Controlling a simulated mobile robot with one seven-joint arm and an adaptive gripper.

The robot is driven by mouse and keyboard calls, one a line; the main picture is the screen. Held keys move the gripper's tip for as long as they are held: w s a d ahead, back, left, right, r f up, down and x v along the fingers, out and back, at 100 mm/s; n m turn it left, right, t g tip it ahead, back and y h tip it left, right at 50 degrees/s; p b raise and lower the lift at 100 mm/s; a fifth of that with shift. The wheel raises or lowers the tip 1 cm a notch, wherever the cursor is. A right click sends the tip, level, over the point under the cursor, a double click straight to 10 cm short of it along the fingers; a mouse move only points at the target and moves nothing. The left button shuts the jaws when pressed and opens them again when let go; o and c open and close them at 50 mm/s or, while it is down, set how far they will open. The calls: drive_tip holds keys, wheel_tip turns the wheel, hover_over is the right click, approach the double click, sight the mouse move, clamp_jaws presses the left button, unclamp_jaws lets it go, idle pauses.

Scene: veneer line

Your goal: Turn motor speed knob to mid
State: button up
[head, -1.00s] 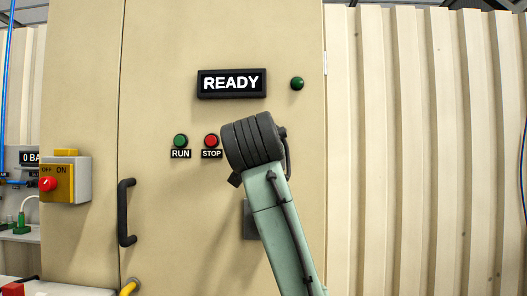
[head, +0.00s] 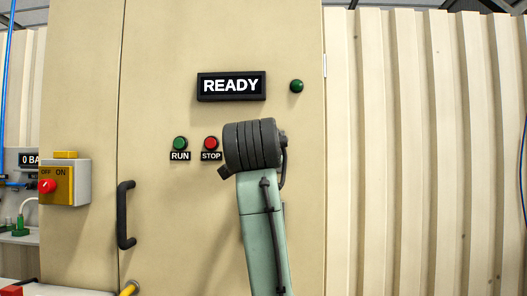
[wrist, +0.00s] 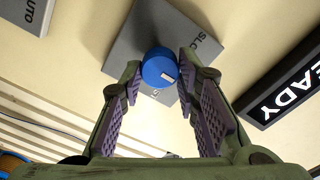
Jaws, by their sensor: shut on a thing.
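The blue motor speed knob (wrist: 158,66) sits on a grey plate (wrist: 122,40) in the wrist view, with a white mark on its face. Lettering beginning "SLO" shows at the plate's right side, and more lettering below is partly covered. My gripper (wrist: 161,70) is shut on the knob, one finger at each side of it. In the head view my own arm hides the knob and the gripper.
The tan cabinet carries a READY sign (head: 231,86), a green lamp (head: 297,86), a green RUN button (head: 180,143) and a red STOP button (head: 211,143) close to my arm. A black door handle (head: 125,214) sticks out at the left. A grey AUTO plate (wrist: 28,12) is at the wrist view's corner.

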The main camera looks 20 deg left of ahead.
drive_tip(key=o, duration=1.2)
drive_tip(key=shift+c, duration=0.2)
drive_tip(key=v, duration=1.2)
